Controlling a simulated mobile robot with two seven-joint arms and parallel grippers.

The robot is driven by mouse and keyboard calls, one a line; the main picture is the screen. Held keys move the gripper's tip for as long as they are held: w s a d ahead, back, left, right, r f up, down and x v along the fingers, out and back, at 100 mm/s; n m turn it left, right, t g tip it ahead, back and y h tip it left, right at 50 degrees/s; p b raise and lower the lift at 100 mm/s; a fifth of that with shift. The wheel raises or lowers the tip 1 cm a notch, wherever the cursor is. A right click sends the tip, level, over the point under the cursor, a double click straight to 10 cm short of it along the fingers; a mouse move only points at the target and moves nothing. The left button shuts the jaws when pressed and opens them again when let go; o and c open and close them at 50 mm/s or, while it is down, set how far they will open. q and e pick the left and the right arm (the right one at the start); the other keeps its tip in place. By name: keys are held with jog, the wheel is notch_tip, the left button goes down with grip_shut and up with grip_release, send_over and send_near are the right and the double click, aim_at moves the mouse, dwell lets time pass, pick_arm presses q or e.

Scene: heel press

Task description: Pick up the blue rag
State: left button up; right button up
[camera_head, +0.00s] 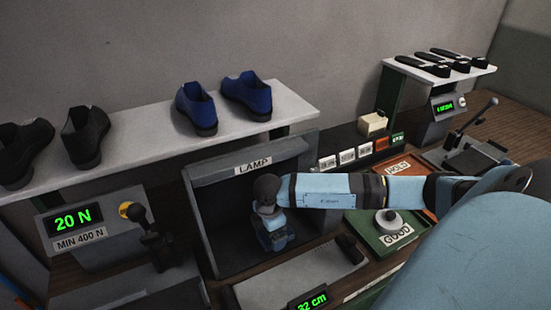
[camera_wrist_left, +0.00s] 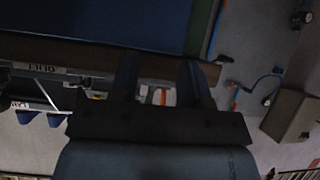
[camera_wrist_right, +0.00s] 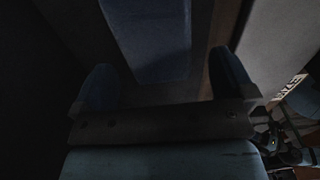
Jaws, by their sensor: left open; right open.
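My right gripper (camera_head: 278,242) points down inside the grey box marked LAMP (camera_head: 222,215). In the right wrist view its two fingers (camera_wrist_right: 165,88) stand wide apart with nothing clasped. A flat blue piece (camera_wrist_right: 152,38), which looks like the blue rag, lies beyond and between those fingers. The picture is dark, and I cannot tell how far below it is. In the head view I cannot make out the rag apart from the gripper. My left gripper (camera_wrist_left: 158,82) is open and empty in the left wrist view and is outside the head view.
A white shelf (camera_head: 135,133) with dark and blue shoes runs above the box. A force gauge reading 20 N (camera_head: 78,220) stands at left.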

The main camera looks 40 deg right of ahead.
notch_tip(320, 180, down, 2)
jog(key=shift+f, duration=0.1)
jog(key=c, duration=1)
jog(key=shift+r, duration=0.2)
